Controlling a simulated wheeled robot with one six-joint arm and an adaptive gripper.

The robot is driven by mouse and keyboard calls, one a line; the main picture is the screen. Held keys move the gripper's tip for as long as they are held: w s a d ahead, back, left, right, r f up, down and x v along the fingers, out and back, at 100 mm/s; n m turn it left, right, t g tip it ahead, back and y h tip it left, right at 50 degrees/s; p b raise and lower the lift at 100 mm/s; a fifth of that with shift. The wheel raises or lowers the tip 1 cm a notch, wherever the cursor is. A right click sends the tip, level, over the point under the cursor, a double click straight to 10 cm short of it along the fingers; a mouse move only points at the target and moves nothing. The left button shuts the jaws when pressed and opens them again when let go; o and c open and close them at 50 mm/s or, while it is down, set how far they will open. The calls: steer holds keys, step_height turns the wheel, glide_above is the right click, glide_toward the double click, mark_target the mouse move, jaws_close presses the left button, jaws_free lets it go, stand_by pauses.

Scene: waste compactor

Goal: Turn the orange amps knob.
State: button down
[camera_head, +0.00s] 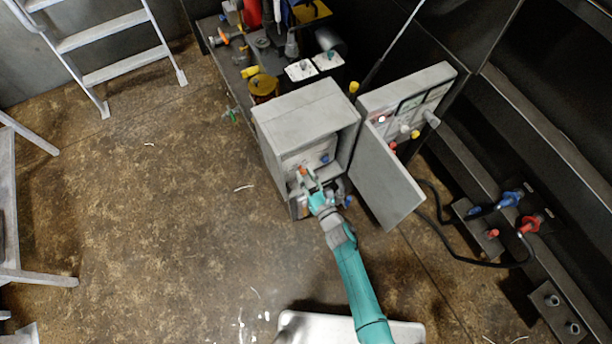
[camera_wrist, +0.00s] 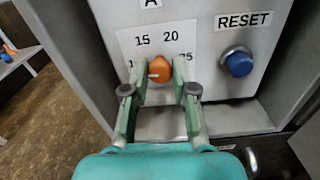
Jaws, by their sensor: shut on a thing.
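The orange amps knob (camera_wrist: 160,69) is on the light panel inside the open grey cabinet (camera_head: 305,106). It has a pale pointer mark facing left. A label around it shows 15 and 20, with other numbers partly hidden by the fingers. In the head view the knob (camera_head: 303,171) is small at my fingertips. My gripper (camera_wrist: 159,82) has its two green fingers on either side of the knob, shut on it. The gripper (camera_head: 308,180) reaches into the cabinet from below in the head view.
A blue button (camera_wrist: 238,62) under a RESET label is right of the knob. The cabinet's open door (camera_head: 385,180) stands to the right, near a second panel (camera_head: 405,105). A cluttered bench (camera_head: 250,85) is behind. The floor at left is mostly clear.

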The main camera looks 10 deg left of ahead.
steer(key=m, duration=0.9)
steer(key=shift+m, duration=0.3)
steer(key=m, duration=0.4)
steer(key=shift+w+d, duration=0.1)
steer(key=m, duration=0.5)
steer(key=shift+f, duration=0.1)
steer(key=m, duration=0.4)
steer(key=shift+m, duration=0.3)
steer(key=m, duration=0.3)
steer(key=shift+f+m, duration=0.1)
steer(key=shift+m, duration=0.2)
steer(key=m, duration=0.4)
steer(key=shift+m, duration=1.9)
